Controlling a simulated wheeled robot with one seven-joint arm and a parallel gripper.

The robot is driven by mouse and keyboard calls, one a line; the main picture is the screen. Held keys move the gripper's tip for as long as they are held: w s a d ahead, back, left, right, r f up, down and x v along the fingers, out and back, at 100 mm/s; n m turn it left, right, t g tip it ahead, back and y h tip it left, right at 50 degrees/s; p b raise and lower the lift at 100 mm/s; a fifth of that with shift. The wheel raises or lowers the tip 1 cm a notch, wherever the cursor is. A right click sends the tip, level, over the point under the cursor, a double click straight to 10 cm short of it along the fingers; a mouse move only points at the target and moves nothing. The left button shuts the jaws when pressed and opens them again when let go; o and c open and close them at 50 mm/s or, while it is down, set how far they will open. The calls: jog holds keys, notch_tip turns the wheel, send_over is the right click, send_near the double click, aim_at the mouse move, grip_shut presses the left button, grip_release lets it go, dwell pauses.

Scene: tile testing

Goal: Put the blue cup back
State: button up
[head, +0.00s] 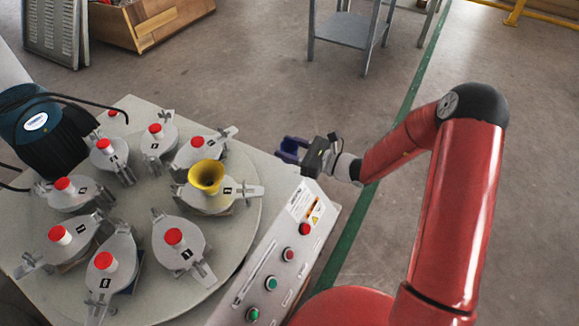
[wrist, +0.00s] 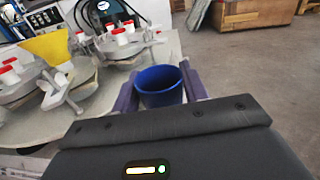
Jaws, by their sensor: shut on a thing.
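The blue cup (wrist: 160,88) shows in the wrist view, upright between the two purple fingers of my gripper (wrist: 158,92), which are shut on it. In the head view my gripper (head: 290,150) is off the far right edge of the machine table, and the cup cannot be told apart from the dark blue fingers. A yellow funnel (head: 206,178) sits on one of the clamp stations of the round plate, left of my gripper. Part of it also shows in the wrist view (wrist: 46,48).
The round plate (head: 146,198) carries several metal clamp stations with red-capped white tops. A blue-black motor unit (head: 45,130) stands at its left. A button panel (head: 280,255) lines the table's right edge. A grey metal stand (head: 345,30) is behind; open floor lies right.

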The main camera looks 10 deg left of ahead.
jog(key=shift+f+b, duration=0.45)
jog(key=shift+f, duration=3)
jog(key=shift+f, duration=0.15)
jog(key=o, duration=1.1)
